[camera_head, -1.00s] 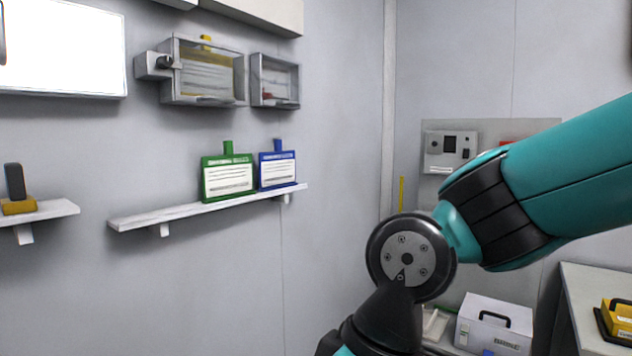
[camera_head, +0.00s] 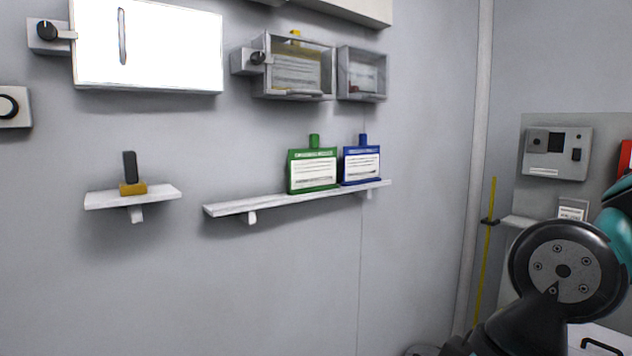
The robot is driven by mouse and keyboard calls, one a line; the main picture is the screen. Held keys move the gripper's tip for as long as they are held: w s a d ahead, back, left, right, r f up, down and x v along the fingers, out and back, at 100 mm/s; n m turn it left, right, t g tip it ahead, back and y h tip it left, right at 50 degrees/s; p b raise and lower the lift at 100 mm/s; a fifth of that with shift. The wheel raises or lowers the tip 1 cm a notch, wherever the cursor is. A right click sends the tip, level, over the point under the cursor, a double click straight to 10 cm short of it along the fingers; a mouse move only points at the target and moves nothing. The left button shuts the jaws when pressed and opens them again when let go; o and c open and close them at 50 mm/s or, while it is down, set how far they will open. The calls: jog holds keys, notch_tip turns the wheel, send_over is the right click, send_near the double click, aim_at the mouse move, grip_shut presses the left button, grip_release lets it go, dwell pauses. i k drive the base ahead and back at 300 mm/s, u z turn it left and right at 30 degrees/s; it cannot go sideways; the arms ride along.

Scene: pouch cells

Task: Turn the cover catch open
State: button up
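A white cover (camera_head: 170,50) with a dark upright handle (camera_head: 122,36) is on the wall at the upper left. A catch with a black round knob (camera_head: 47,31) sits on a grey block at its left edge, and a pale bar runs from the knob to the cover's edge. A second catch with a dark knob (camera_head: 258,58) is on a block at the left of a clear-fronted box (camera_head: 296,72). I cannot tell which catch the task means. My gripper is out of view; only part of my arm shows at the lower right.
A small shelf (camera_head: 160,198) holds a yellow block with a black handle (camera_head: 131,175). A longer shelf (camera_head: 235,208) holds a green tag (camera_head: 312,170) and a blue tag (camera_head: 361,163). A smaller clear box (camera_head: 362,75) hangs beside the first. A round black dial (camera_head: 8,106) is at the left edge.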

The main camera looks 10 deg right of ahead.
aim_at(257, 58)
jog(key=z, duration=0.05)
jog(key=k, duration=1.05)
jog(key=u, duration=0.8)
jog(key=i, duration=1.25)
jog(key=z, duration=0.7)
